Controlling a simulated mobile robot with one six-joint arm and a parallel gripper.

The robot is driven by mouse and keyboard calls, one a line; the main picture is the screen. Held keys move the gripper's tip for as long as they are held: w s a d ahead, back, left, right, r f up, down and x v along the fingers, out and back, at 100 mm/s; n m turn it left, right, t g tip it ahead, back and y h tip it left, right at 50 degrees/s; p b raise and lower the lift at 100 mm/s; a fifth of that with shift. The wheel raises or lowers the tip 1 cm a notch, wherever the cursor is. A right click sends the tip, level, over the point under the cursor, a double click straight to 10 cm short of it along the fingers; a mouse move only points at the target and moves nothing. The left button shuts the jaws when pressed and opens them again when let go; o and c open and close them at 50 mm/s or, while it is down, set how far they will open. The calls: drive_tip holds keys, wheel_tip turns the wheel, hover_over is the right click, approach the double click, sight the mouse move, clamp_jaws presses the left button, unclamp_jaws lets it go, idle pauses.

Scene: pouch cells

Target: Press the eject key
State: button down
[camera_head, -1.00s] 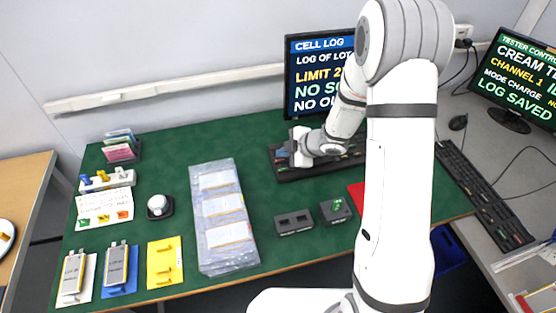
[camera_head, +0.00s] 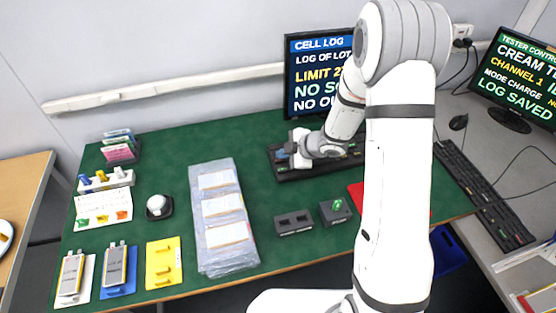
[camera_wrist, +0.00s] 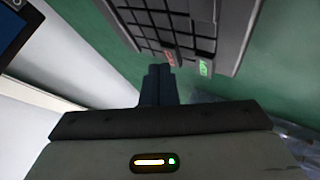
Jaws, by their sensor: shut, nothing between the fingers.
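A dark keyboard (camera_head: 312,172) lies on the green mat below the cell log screen. In the wrist view its keys (camera_wrist: 185,22) show at the top, with a red key (camera_wrist: 170,57) and a green key (camera_wrist: 204,68) near its edge. Their lettering is too small to read, so I cannot tell which key is the eject key. My gripper (camera_wrist: 159,70) is shut and empty, its dark fingertips close by the red key. Whether they touch it I cannot tell.
The cell log screen (camera_head: 317,75) stands behind the keyboard. A clear sleeve tray (camera_head: 229,255) lies to the left. Two small dark blocks, one a grey socket (camera_head: 293,222), sit in front. Bare green mat (camera_head: 262,195) lies between the tray and the keyboard.

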sight(283, 161)
drive_tip(key=shift+f, duration=0.4)
idle(0.5)
drive_tip(key=shift+r+p, duration=0.6)
drive_tip(key=shift+r, duration=0.25)
wheel_tip(283, 161, up, 5)
drive_tip(key=p, duration=0.5)
drive_tip(key=shift+r, duration=0.1)
idle(0.3)
